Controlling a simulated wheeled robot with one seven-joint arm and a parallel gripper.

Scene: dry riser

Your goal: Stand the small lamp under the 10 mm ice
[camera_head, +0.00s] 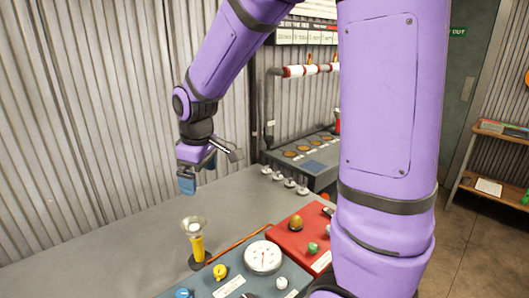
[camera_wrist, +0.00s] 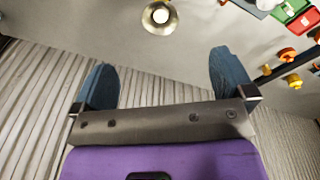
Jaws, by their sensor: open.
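A small yellow lamp (camera_head: 197,246) with a pale flared top and dark base stands upright on the grey bench, left of the control panels. It also shows in the wrist view (camera_wrist: 160,17) at the top edge, beyond the fingertips. My gripper (camera_head: 187,186) has blue fingers and hangs above the bench, above and behind the lamp, apart from it. In the wrist view my gripper (camera_wrist: 164,75) is open, with nothing between the fingers. I cannot make out which thing is the 10 mm ice.
A blue-grey panel with a round dial (camera_head: 262,257) and a red panel (camera_head: 300,240) with knobs stand right of the lamp. A dark rack (camera_head: 315,157) with several round discs is at the back, below a red-and-white rail (camera_head: 295,71). The bench's left side is clear.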

